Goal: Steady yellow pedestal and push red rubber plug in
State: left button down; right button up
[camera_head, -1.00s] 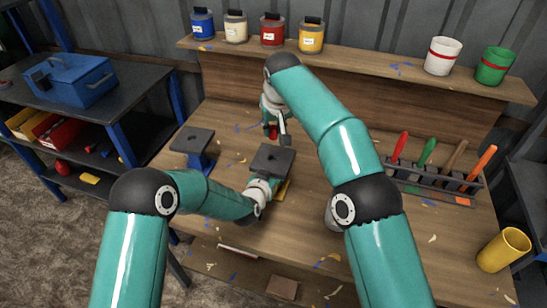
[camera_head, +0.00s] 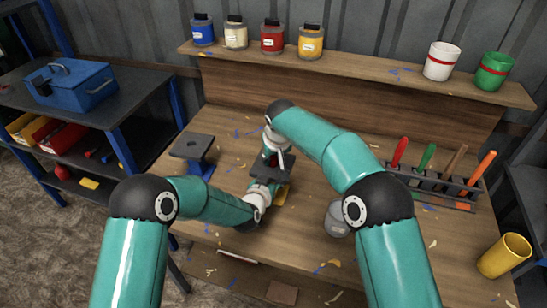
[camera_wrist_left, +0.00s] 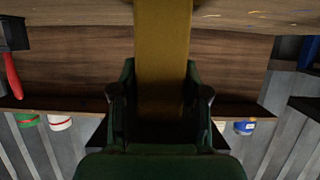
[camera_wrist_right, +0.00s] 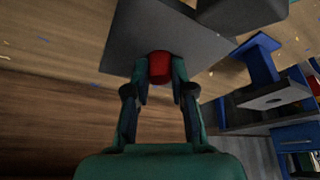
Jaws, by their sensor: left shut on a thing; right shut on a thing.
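The yellow pedestal (camera_head: 283,194) stands on the workbench under a dark square top plate (camera_head: 266,170). In the left wrist view its yellow post (camera_wrist_left: 163,50) runs between my left fingers (camera_wrist_left: 160,95), which are shut on it. My left gripper (camera_head: 265,190) is partly hidden below the plate in the head view. My right gripper (camera_head: 278,156) is at the plate's far side, shut on the red rubber plug (camera_wrist_right: 160,67). In the right wrist view the plug overlaps the plate's edge. I cannot tell whether it touches the plate, and the hole is hidden.
A blue pedestal (camera_head: 201,170) with a dark holed plate (camera_head: 192,146) stands to the left. A tool rack (camera_head: 440,190) and a yellow cup (camera_head: 503,255) are on the right. Several jars and two buckets line the back shelf (camera_head: 370,66).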

jog(key=shift+f, duration=0.1)
jog(key=shift+f, duration=0.15)
jog(key=o, duration=0.8)
jog(key=shift+s+f, duration=0.1)
jog(key=shift+r, duration=0.3)
jog(key=v, duration=1.2)
pick_arm(q)
jog(key=shift+c, duration=2.4)
grip_release()
